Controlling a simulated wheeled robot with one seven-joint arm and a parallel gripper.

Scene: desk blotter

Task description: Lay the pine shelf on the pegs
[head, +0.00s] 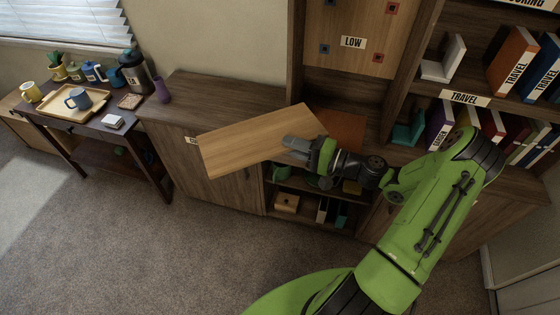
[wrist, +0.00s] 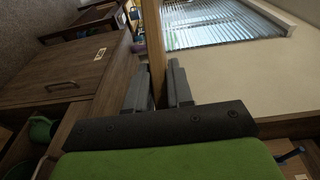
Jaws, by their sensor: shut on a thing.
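The pine shelf (head: 245,142) is a pale flat board, held slanting in the air in front of the dark cabinet. My gripper (head: 292,146) is shut on its right part. In the wrist view the shelf (wrist: 155,45) shows edge-on between the fingers of my gripper (wrist: 158,88).
A bookcase (head: 472,98) with TRAVEL-labelled books stands right of the panel. A side table (head: 75,125) at far left carries a tray, mugs and a coffee pot. A reddish-brown mat (head: 340,128) lies behind my gripper.

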